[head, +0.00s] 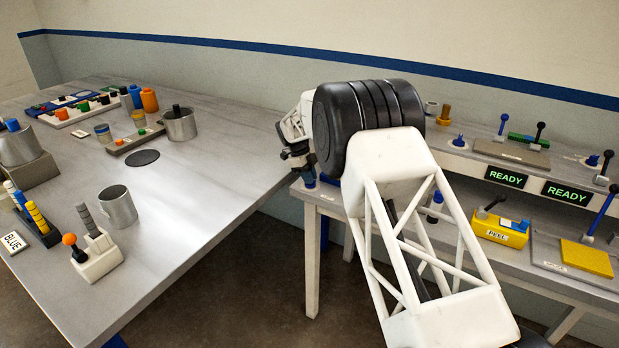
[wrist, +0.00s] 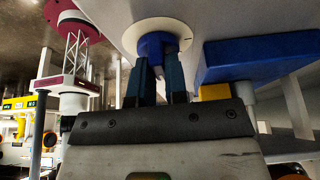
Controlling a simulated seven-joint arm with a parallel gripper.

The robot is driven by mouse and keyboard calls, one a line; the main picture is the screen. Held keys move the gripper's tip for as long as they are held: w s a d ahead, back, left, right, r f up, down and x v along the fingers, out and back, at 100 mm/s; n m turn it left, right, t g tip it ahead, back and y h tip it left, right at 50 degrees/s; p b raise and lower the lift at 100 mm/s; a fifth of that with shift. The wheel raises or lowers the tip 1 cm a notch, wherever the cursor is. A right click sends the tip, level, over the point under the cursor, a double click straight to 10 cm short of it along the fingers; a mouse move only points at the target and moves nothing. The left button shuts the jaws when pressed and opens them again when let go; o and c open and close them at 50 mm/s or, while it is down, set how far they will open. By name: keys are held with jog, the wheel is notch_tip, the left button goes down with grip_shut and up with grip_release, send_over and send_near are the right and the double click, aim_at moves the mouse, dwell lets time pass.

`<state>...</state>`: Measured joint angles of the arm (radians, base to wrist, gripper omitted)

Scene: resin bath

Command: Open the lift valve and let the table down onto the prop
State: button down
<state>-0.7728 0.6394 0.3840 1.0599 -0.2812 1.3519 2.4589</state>
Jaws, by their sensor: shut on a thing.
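In the wrist view my gripper (wrist: 158,75) is shut on a blue knob (wrist: 155,44), one finger on each side. The knob sits in front of a round cream disc (wrist: 183,32) on a pale flat panel, and looks like the lift valve. To its right is a thick blue slab (wrist: 255,57), probably the lift table. A yellow block (wrist: 214,92), possibly the prop, shows below the slab, partly hidden by my gripper; I cannot tell whether they touch. In the head view my gripper (head: 302,170) is at the right bench's left end, and my arm hides most of that spot.
The right bench (head: 318,199) carries several levers, two READY displays (head: 506,177) and a yellow PEEL box (head: 500,229). The left bench (head: 190,215) holds metal cups, coloured jars and a white lever base (head: 97,258). A floor gap separates the benches.

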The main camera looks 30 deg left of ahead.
dwell(0.3)
jog(key=c, duration=1.1)
grip_release()
jog(key=shift+c, duration=0.2)
jog(key=shift+r, duration=0.15)
jog(key=v, duration=0.7)
jog(key=shift+r, duration=0.25)
